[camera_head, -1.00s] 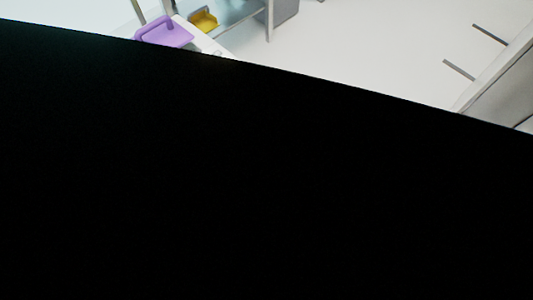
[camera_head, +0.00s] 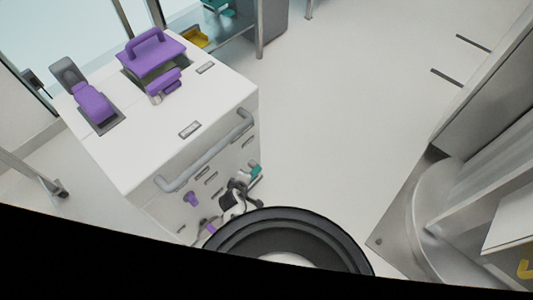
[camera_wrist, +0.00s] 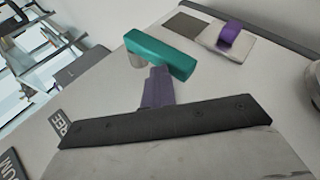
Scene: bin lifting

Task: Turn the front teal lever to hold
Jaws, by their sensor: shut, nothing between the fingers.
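The teal lever (camera_head: 256,170) is on the front face of the white cart (camera_head: 150,165) in the head view. In the wrist view the teal lever (camera_wrist: 160,55) is a rounded bar lying slanted across the upper middle. A purple piece (camera_wrist: 158,90) shows just below it; its lower end is hidden behind a dark edge of my gripper. A "FREE" label (camera_wrist: 66,127) is at the left. My gripper (camera_head: 239,190) is shut and empty, close to the lever in the head view. Whether it touches the lever cannot be told.
A grey handle bar (camera_head: 205,152) crosses the cart's front above the levers. A purple knob (camera_head: 192,198) is left of my gripper. Purple handles (camera_head: 150,55) stand on the cart top. A grey metal structure (camera_head: 440,215) is at the right. The floor between is clear.

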